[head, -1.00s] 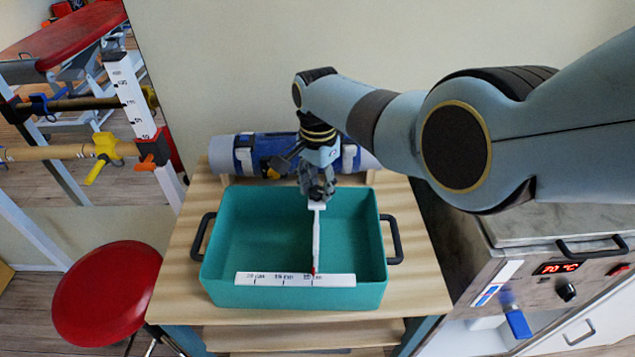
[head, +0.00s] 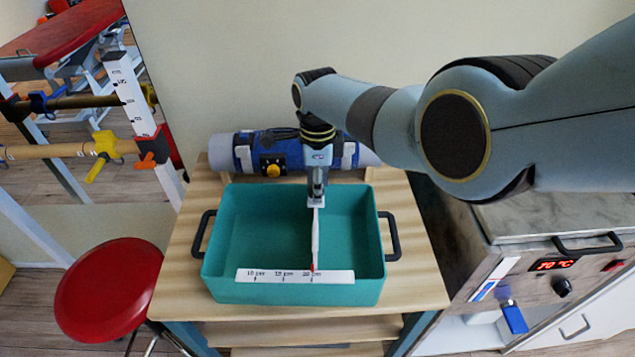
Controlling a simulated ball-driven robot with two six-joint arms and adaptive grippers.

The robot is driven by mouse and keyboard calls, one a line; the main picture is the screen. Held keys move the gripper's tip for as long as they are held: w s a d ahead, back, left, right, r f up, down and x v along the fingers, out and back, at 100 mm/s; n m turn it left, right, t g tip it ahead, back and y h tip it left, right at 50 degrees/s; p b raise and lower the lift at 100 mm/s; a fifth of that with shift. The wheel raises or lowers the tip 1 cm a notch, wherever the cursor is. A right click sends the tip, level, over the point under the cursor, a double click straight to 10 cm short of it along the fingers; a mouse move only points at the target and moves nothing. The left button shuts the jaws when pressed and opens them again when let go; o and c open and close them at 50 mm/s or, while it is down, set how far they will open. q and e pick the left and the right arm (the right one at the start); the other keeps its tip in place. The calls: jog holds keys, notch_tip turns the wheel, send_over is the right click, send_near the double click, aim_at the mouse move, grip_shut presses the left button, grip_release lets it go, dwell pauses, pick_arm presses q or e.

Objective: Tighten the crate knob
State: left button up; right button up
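A teal crate (head: 238,295) with black side handles stands on the wooden table. A thin white divider (head: 316,240) runs front to back inside it, its red tip at the 20 cm mark of the white scale (head: 265,275) on the front rim. A small white piece (head: 316,204), perhaps the knob's mount, sits at the divider's far end. My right gripper (head: 317,196) points straight down right over this piece, seen edge-on. It hides any knob there, and I cannot tell whether its fingers are closed on it. My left gripper is out of view.
A blue and grey roll (head: 235,153) with a yellow knob (head: 273,170) lies behind the crate. A red stool (head: 108,290) stands at the left. A heated cabinet (head: 570,225) showing 70 °C stands at the right. The crate looks empty left of the divider.

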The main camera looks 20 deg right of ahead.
jog(key=shift+m, duration=0.6)
jog(key=o, duration=1.2)
jog(key=shift+c, duration=0.2)
jog(key=shift+r, duration=0.15)
notch_tip(320, 180, up, 12)
jog(key=shift+f, duration=0.2)
